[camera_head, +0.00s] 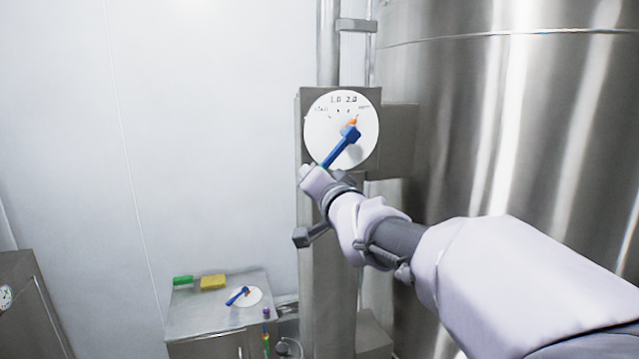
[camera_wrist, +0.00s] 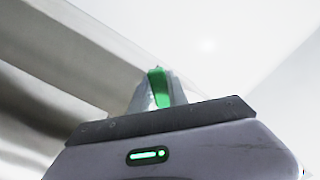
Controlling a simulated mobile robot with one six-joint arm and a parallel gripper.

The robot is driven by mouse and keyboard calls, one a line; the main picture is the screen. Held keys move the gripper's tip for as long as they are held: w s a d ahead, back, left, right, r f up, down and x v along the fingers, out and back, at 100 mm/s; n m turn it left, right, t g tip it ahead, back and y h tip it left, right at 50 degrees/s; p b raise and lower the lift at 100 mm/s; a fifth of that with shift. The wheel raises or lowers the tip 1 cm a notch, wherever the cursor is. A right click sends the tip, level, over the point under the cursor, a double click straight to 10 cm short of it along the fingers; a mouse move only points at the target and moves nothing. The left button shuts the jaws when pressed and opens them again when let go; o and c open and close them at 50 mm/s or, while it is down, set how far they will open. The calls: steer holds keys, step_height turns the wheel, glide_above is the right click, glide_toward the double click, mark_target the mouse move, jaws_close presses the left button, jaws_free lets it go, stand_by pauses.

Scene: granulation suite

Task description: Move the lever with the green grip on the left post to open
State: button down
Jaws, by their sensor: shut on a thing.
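A white round dial (camera_head: 322,122) is fixed to a grey steel post (camera_head: 322,235). On it a blue lever (camera_head: 338,150) slants from an orange pointer tip at the upper right down to the lower left. The pointer tip is near the dial's upper right; the small marks there are too small to read. My gripper (camera_head: 317,174) is at the lever's lower end, at the dial's lower-left edge, and largely hides the grip. In the wrist view the green grip (camera_wrist: 160,87) stands between the fingers of my gripper (camera_wrist: 152,92), which is shut on it.
A large steel tank (camera_head: 500,110) fills the right side, close to my arm. A low steel cabinet (camera_head: 195,320) at the lower left bears a green block (camera_head: 182,281), a yellow block (camera_head: 213,282) and another blue lever (camera_head: 238,296) on a white disc. The wall left of the post is clear.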

steer(key=shift+a+r, duration=0.1)
steer(key=shift+r, duration=0.2)
steer(key=c, duration=1.3)
jaws_free()
steer(key=shift+a, duration=0.1)
steer(key=shift+f, duration=0.1)
steer(key=shift+s, duration=0.15)
steer(key=shift+s+d, duration=0.25)
steer(key=shift+s, duration=0.1)
steer(key=b+v, duration=0.1)
steer(key=v, duration=1.5)
steer(key=shift+s, duration=0.25)
